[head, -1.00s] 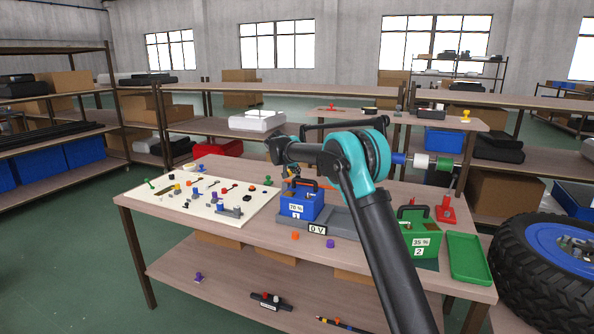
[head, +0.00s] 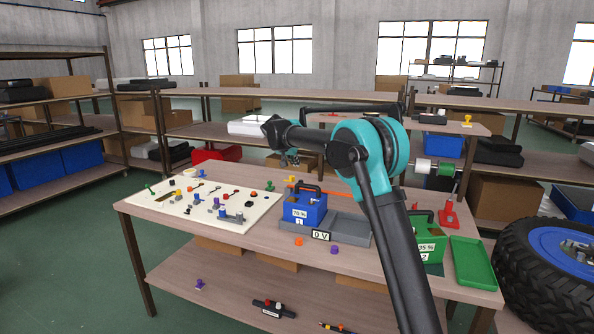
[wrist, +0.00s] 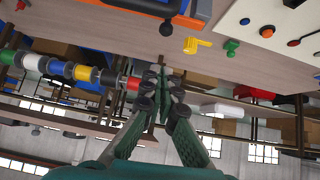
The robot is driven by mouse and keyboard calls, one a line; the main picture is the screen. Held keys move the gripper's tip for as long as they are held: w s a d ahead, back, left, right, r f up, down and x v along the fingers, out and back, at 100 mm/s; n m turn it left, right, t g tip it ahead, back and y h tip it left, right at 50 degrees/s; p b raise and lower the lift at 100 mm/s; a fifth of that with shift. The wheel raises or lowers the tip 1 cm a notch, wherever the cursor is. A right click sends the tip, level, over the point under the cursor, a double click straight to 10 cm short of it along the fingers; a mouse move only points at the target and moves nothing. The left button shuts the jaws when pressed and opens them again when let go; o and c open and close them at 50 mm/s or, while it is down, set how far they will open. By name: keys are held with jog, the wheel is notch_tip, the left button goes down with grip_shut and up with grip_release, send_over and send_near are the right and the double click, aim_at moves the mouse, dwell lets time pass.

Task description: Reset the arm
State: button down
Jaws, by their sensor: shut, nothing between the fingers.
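My arm reaches up from the bottom right of the head view and bends back to the left over the table. My gripper (head: 290,159) hangs small at the arm's end, above the table's far edge. In the wrist view my gripper (wrist: 160,75) has its green fingers together, with nothing held. The blue box marked 1 (head: 303,213) stands upright on the grey tray (head: 350,230) in front of the arm's end. The green box marked 2 (head: 431,246) is partly hidden by my arm.
A white board (head: 155,200) with several small parts lies at the table's left. A green tray (head: 472,262) and a red stand (head: 448,216) are at the right. A large tyre (head: 520,275) stands beside the table. Coloured cylinders (wrist: 55,67) show beyond the fingers.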

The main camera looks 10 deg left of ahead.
jog(key=s+d+f+g, duration=0.1)
jog(key=s+d+f, duration=0.2)
jog(key=s+d, duration=0.5)
jog(key=s+d+f+n+g, duration=0.1)
jog(key=s+d+f, duration=0.2)
jog(key=s+d, duration=0.5)
jog(key=s+d+f+g, duration=0.1)
jog(key=s+d+f, duration=0.2)
jog(key=s+d, duration=0.55)
jog(key=s+d+f+y, duration=0.1)
jog(key=s+d+f, duration=0.1)
jog(key=s+f, duration=0.3)
jog(key=s+d+f+n+g, duration=0.1)
jog(key=s+d+f, duration=0.2)
jog(key=s, duration=1.1)
jog(key=s+d+f+y, duration=0.1)
jog(key=s+d+f, duration=0.2)
jog(key=s+f, duration=0.4)
jog(key=s, duration=0.3)
jog(key=shift+d+f+n+y, duration=0.25)
jog(key=shift+n+y, duration=0.05)
jog(key=shift+n, duration=0.1)
